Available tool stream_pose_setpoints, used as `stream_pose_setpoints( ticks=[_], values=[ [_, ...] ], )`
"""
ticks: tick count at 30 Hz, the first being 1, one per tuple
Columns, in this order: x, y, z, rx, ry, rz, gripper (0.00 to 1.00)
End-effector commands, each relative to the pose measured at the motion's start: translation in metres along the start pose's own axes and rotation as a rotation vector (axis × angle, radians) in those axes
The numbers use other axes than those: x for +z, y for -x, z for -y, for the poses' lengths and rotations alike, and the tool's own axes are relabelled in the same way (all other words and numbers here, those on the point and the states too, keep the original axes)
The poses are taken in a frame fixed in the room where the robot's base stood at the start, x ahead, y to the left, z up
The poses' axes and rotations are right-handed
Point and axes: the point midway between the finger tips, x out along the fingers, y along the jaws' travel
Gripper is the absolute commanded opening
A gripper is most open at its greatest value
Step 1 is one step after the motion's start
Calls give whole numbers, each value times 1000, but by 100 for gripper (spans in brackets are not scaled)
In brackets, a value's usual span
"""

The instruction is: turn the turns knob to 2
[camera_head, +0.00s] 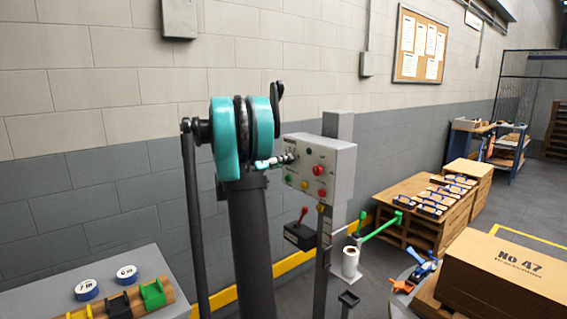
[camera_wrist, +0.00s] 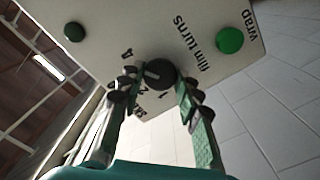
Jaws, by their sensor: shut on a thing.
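The turns knob (camera_wrist: 160,75) is a dark round knob on the pale panel of the control box (camera_head: 338,165). The words "film turns" and partly covered numbers show beside it in the wrist view. A light mark on the knob points toward the left of that view; I cannot tell which number it meets. My gripper (camera_wrist: 157,86) is shut on the knob, one green finger on each side.
A green button (camera_wrist: 230,40) marked "wrap" and a dark green button (camera_wrist: 74,32) sit near the knob. Red and yellow buttons are on the box. A black box with a red lever (camera_head: 301,232) hangs below. A carton (camera_head: 505,275) stands at right.

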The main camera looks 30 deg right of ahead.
Motion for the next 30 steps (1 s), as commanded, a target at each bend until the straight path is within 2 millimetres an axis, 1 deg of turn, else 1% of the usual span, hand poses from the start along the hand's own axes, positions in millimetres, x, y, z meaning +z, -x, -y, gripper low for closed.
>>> stream_pose_setpoints(
  ticks=[5,11,30],
  values=[
    [0,0,0,-1,41,0,5],
    [0,0,0,-1,155,0,5],
    [0,0,2,-1,749,-1,5]
  ],
)
